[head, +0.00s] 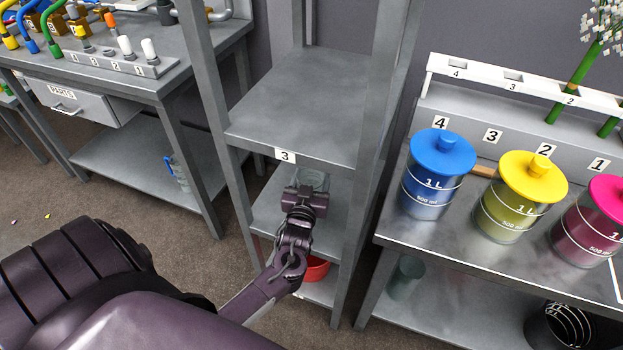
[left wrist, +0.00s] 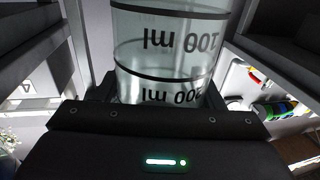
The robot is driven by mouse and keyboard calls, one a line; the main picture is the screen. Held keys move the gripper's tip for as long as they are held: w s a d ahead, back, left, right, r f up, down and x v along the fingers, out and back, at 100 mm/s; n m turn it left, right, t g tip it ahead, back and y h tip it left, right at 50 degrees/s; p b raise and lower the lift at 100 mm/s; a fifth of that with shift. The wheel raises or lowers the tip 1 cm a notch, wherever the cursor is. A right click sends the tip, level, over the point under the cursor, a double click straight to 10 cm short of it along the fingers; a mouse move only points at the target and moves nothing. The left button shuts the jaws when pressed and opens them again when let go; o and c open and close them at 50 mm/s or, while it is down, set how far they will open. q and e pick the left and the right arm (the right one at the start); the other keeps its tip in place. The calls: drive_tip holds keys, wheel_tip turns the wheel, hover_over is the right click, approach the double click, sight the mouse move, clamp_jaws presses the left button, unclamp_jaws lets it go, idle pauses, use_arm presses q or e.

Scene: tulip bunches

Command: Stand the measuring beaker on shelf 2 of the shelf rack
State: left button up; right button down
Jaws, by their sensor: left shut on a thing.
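The clear measuring beaker (head: 312,178) is partly hidden behind my left gripper (head: 305,194), which is shut on it. The beaker fills the upper middle of the left wrist view (left wrist: 165,50), with black rings and volume marks. In the head view it is inside the grey shelf rack (head: 217,90), below the shelf labelled 3 (head: 300,105) and over the shelf beneath that one (head: 267,205). This lower shelf's label is hidden. I cannot tell whether the beaker's base touches the shelf. My right gripper is not in view.
A red container (head: 317,269) stands on the rack's bottom shelf. Rack posts stand close on both sides of my gripper. At right, a bench holds blue (head: 438,175), yellow (head: 516,197) and pink (head: 595,222) lidded jars. A workbench (head: 180,70) is at left.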

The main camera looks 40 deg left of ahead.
use_arm(q)
drive_tip(key=shift+f, duration=0.1)
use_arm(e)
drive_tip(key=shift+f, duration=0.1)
use_arm(q)
drive_tip(key=o, duration=1.2)
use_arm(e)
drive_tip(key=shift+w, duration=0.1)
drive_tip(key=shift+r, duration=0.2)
use_arm(q)
drive_tip(key=shift+s+d, duration=0.1)
drive_tip(key=shift+s, duration=0.1)
drive_tip(key=v, duration=1.1)
drive_tip(key=shift+s, duration=0.25)
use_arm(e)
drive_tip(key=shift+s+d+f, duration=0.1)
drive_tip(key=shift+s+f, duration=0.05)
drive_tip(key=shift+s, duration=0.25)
use_arm(q)
drive_tip(key=shift+d, duration=0.15)
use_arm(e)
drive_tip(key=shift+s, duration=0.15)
